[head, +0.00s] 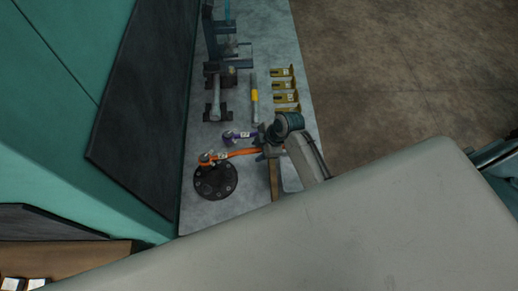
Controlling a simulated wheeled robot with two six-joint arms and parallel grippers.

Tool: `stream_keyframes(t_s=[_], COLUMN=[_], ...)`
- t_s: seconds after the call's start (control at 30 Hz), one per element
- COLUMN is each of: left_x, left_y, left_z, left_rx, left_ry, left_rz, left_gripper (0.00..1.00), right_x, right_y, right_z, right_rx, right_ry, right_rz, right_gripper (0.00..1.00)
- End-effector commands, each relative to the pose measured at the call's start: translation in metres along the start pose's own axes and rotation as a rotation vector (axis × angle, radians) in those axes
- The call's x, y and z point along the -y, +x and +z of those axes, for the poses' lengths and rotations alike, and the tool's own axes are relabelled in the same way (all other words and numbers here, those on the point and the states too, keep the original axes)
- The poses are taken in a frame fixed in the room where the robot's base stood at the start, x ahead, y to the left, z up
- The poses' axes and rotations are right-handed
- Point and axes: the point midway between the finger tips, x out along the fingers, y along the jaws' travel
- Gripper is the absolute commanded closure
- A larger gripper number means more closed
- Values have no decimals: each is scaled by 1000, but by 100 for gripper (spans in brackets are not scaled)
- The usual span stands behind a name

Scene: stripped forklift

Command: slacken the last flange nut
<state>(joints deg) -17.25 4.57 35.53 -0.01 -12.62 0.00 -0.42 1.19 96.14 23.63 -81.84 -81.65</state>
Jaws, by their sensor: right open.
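A dark round flange (216,184) with holes or nuts around its rim lies on the grey bench top. An orange wrench (235,153) lies across its upper edge, with its head at the upper left of the rim. The nut under that head is hidden or too small to make out. My right gripper (266,149) is open at the right end of the orange handle; whether the jaws touch it I cannot tell. A shorter purple wrench (240,135) lies just above the orange one. My left gripper is not in view.
A hammer with a yellow grip (254,96), several yellow brackets (285,97) and a grey tool on a dark holder (215,100) lie farther up the bench (276,45). A dark panel (145,100) borders it on the left. Brown floor (400,65) is clear at right.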

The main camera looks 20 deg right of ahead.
Motion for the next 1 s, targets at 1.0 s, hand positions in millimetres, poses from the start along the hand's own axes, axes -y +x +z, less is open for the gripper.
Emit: stream_keyframes(t_s=[1.0], left_x=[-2], left_y=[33], left_z=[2], left_rx=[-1], left_ry=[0], left_rz=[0], left_gripper=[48], right_x=[0], right_y=[-107], right_z=[-2], right_rx=[1], right_ry=[0], right_rz=[-1], right_gripper=[55])
